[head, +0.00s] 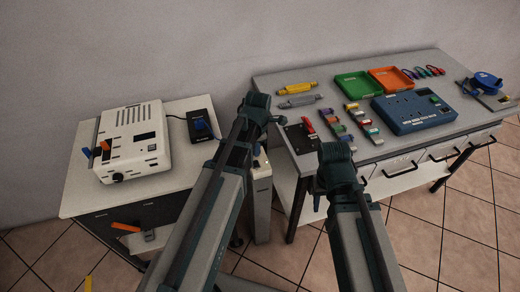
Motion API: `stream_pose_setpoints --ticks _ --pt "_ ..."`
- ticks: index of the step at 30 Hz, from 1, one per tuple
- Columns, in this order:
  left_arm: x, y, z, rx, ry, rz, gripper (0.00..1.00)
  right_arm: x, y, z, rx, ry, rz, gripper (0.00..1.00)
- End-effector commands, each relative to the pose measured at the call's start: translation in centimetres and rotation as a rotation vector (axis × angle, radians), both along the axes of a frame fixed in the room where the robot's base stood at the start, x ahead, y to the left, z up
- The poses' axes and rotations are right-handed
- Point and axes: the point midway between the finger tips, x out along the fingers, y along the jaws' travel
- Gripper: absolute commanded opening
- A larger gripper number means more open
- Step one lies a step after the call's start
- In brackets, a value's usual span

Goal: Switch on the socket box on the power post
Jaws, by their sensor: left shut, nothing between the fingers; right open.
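The pale power post (263,205) stands in the gap between the white cabinet and the workbench. Its top, where the socket box (262,165) is, shows only as a small strip; my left arm hides most of it, and I cannot make out a switch. My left gripper (279,120) is shut and empty, at the far end of my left arm, above and beyond the post top in the picture. My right gripper (319,200) is open and empty, right of the post and in front of the workbench edge.
A white device (133,140) and a black box (200,125) stand on the left cabinet (85,195). The workbench (330,78) holds green (357,86) and orange (391,79) trays, a blue unit (414,112) and small connectors. Tiled floor (455,235) is clear at the right.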

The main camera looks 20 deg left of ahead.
Motion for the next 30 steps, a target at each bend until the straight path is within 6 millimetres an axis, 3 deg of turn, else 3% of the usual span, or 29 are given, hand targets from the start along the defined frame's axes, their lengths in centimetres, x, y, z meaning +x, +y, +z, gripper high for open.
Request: stream_pose_setpoints --ticks 1,15,30 --pt "-0.1 -0.1 1.7 0.000 0.000 0.000 0.00 0.0 0.0 1.7 0.000 0.000 0.000 0.50" --pt "-0.5 -0.4 8.4 -0.001 0.002 0.000 0.00 0.0 0.0 8.4 0.000 0.000 0.000 0.50" --pt "-0.6 -0.5 8.8 -0.001 0.002 0.000 0.00 0.0 0.0 8.8 0.000 0.000 0.000 0.50"
